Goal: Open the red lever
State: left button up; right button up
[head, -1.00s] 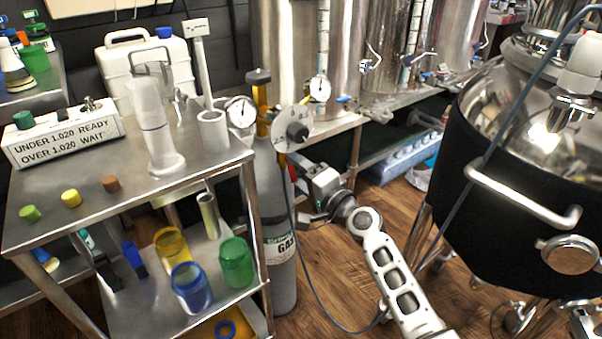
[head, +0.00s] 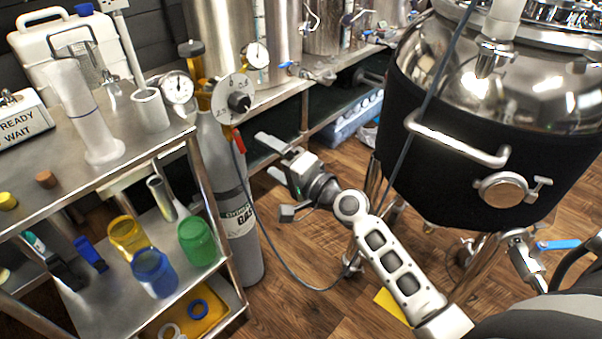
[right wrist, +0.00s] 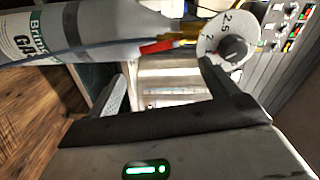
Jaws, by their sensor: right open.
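The small red lever (head: 238,141) sits on the brass valve fitting at the top of the grey gas cylinder (head: 226,188), just below the round white dial (head: 236,99). It also shows in the right wrist view (right wrist: 158,46), where it lies across the top middle, beyond the fingertips. My right gripper (head: 273,160) is open and empty. It is just to the right of the lever, fingers pointing at the cylinder, not touching it. In the right wrist view the open jaws (right wrist: 165,85) have nothing between them. My left gripper is out of view.
A steel cart (head: 190,185) with cups stands left of the cylinder. A black-jacketed steel kettle (head: 460,150) stands on the right. A thin dark hose loops down from the valve to the floor. Wooden floor (head: 320,255) is partly free between cylinder and kettle.

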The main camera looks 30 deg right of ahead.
pick_arm(q)
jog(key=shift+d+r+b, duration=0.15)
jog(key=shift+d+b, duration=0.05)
jog(key=shift+b, duration=0.3)
pick_arm(e)
jog(key=v, duration=0.8)
jog(key=shift+s, duration=0.2)
